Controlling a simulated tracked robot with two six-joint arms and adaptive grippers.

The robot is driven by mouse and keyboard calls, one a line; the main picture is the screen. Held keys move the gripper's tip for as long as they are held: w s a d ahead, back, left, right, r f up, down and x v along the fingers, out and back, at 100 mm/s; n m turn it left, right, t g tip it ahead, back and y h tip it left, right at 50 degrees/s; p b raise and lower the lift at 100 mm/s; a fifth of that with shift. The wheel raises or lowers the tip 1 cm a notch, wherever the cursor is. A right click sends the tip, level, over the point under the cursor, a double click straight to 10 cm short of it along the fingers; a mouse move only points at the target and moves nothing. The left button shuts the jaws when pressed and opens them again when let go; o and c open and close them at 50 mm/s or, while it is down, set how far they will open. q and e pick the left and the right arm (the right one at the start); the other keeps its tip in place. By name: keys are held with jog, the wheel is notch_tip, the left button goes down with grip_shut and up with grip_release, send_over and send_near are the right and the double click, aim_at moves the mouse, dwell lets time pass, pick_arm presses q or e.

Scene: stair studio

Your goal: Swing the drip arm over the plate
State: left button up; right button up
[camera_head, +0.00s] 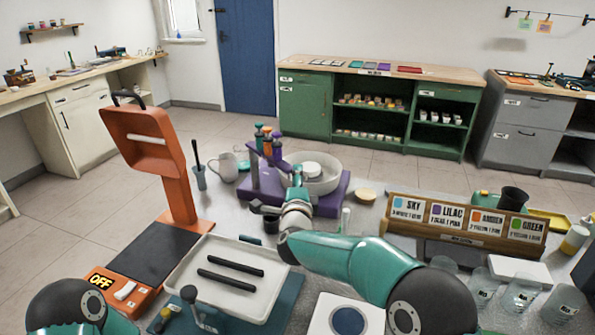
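A purple stand (333,203) sits on the middle of the worktable. It carries a white bowl (326,178) with a small round white piece, perhaps the plate (308,169), inside. At its left, small orange, teal and purple bottles stand on a purple upright (253,172); I cannot clearly make out the drip arm among these parts. My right arm reaches in from the lower right. Its gripper (297,180) is at the front of the stand, close to the bowl; its fingers are too small to read, and contact is unclear. Only a link of my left arm shows, at lower left.
An orange press-like machine (176,190) with an OFF sign stands at left. A white tray (188,283) holds two black bars. A wooden sign rack (428,240) and clear cups (518,292) crowd the right. A grey mug (228,167) stands left of the stand.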

jog(key=shift+w+p, duration=0.3)
jog(key=shift+w, duration=1.05)
grip_shut()
jog(key=shift+f, duration=0.1)
